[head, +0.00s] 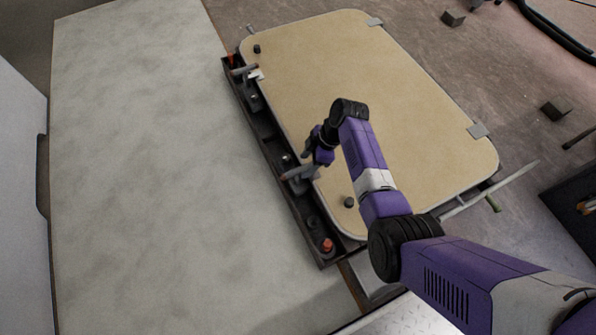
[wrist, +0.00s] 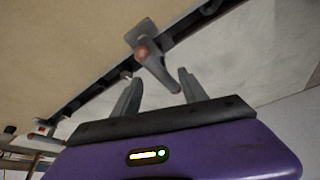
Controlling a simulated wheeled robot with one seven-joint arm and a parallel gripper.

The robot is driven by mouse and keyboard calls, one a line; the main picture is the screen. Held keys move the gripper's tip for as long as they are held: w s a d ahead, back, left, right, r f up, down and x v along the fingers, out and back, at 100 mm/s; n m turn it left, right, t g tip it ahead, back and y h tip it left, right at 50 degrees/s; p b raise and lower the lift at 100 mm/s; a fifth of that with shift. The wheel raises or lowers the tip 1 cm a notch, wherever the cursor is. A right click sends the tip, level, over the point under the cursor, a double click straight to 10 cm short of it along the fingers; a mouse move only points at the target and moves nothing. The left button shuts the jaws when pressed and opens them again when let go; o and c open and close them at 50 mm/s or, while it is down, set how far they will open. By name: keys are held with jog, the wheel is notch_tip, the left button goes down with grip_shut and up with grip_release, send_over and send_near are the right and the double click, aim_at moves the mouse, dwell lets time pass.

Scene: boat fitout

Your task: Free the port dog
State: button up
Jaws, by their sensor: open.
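The tan hatch lid (head: 390,110) lies in a dark frame. A grey dog handle (head: 297,174) sits on its left edge, towards the near end. In the wrist view this dog (wrist: 155,65) has a copper-coloured pivot and its lever reaches down between my fingers. My gripper (head: 308,168) is over this dog, with its fingers apart on either side of the lever in the wrist view (wrist: 158,88). I cannot tell whether they touch it. A second grey dog (head: 242,70) sits at the lid's far left corner. The pictures do not mark which is port.
A dark tray-like channel (head: 265,125) runs along the lid's left side, with a red knob (head: 327,244) at its near end. A pale, clear surface (head: 140,170) lies left of it.

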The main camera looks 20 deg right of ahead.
aim_at(302, 169)
jog(key=b+x, duration=0.3)
jog(key=x, duration=0.4)
jog(key=shift+b, duration=0.3)
